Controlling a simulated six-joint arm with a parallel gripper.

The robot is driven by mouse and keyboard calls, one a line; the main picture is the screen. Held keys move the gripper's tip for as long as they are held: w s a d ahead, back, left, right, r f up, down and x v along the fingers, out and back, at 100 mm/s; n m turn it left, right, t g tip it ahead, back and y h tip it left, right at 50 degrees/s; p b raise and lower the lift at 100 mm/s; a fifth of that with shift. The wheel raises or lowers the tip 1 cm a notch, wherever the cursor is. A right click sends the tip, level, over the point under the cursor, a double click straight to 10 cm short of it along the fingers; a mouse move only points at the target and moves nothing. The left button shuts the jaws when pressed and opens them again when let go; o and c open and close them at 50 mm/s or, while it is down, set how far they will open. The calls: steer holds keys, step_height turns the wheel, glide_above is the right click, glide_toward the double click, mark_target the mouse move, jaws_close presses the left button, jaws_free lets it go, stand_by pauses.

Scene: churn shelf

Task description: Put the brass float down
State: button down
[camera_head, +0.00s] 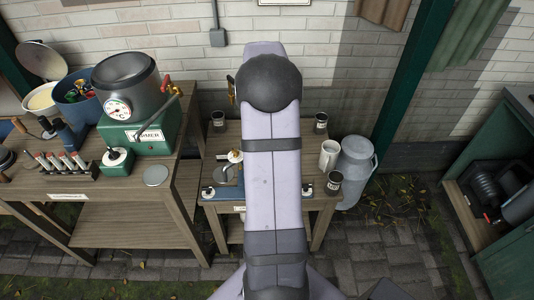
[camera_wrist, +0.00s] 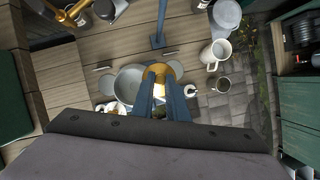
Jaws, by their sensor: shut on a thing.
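My gripper (camera_wrist: 164,84) shows in the wrist view, its two blue-grey fingers shut on the brass float (camera_wrist: 164,69). The float is a round golden piece with a pale, bright middle, partly hidden by the fingers. It appears over or beside a round grey pan (camera_wrist: 129,84) on the wooden bench (camera_wrist: 98,54). I cannot tell whether it touches anything below. In the head view my arm covers the gripper and the float.
A white mug (camera_head: 329,155), dark cups (camera_head: 333,182) and a milk can (camera_head: 355,170) are at the right. The left bench holds a grey pot with a gauge (camera_head: 126,78) on a green box (camera_head: 145,133).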

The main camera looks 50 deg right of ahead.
steer(key=s+d+f+m+g+b, duration=0.1)
steer(key=s+d+f+b, duration=0.2)
steer(key=s, duration=0.5)
steer(key=s+d+f+m+b, duration=0.1)
steer(key=s+f+m+b, duration=0.1)
steer(key=s+f+b, duration=0.35)
steer(key=s+d+f+m+g+b, duration=0.1)
steer(key=s+d+f+b, duration=0.1)
steer(key=s, duration=0.7)
steer(key=s+a+f+m+b, duration=0.2)
steer(key=s+a+f, duration=0.6)
steer(key=a+f, duration=0.3)
steer(key=shift+a+m+g, duration=0.2)
steer(key=shift+m+g, duration=0.1)
